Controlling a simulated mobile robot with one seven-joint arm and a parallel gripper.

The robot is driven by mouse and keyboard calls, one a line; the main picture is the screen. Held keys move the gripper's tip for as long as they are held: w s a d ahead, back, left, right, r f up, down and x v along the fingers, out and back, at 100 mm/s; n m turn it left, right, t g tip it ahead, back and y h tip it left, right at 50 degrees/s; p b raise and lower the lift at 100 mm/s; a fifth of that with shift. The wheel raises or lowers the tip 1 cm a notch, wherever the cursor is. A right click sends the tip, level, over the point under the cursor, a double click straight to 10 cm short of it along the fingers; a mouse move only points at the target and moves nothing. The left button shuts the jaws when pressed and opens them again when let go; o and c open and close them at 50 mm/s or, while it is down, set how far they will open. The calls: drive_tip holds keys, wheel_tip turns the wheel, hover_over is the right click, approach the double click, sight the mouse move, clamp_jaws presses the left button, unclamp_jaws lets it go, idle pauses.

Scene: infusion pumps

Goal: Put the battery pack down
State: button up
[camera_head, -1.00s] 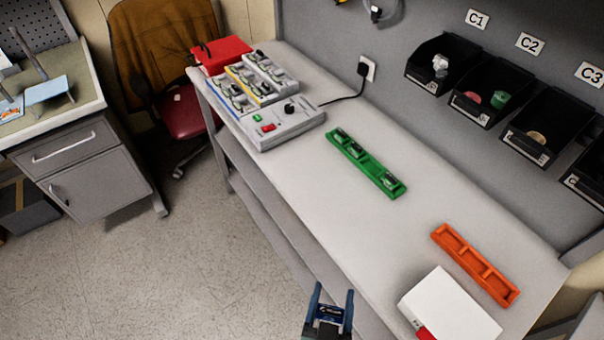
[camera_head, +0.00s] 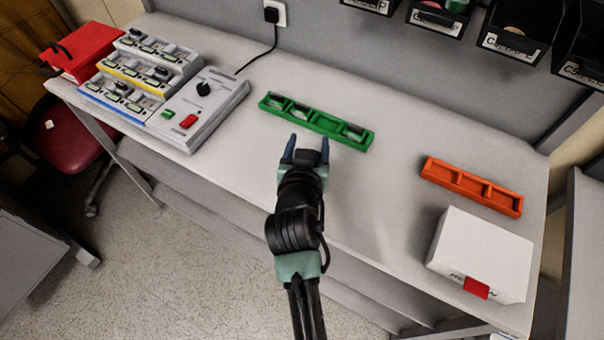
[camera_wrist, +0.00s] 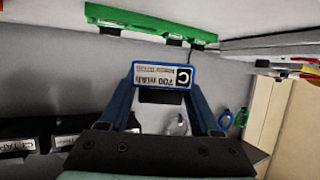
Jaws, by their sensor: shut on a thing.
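My gripper (camera_head: 307,152) is over the front part of the bench, just in front of the green tray (camera_head: 330,127). In the wrist view its fingers (camera_wrist: 163,82) are shut on a battery pack (camera_wrist: 163,75), a dark block with a blue edge. Its white label, reading "C" and "700 mAh", appears upside down. The pack is hard to make out between the fingers in the head view.
A grey charger station (camera_head: 205,105) with stepped pack rows stands at the left, beside a red box (camera_head: 85,62). An orange tray (camera_head: 472,187) with empty slots and a white box (camera_head: 480,255) are at the right. Black bins (camera_head: 515,35) hang at the back.

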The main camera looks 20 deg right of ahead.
wheel_tip(320, 180, down, 9)
drive_tip(key=shift+a+f+b, duration=0.1)
drive_tip(key=shift+b, duration=0.2)
drive_tip(key=shift+f, duration=0.1)
drive_tip(key=o, duration=1.5)
drive_tip(key=shift+c, duration=0.2)
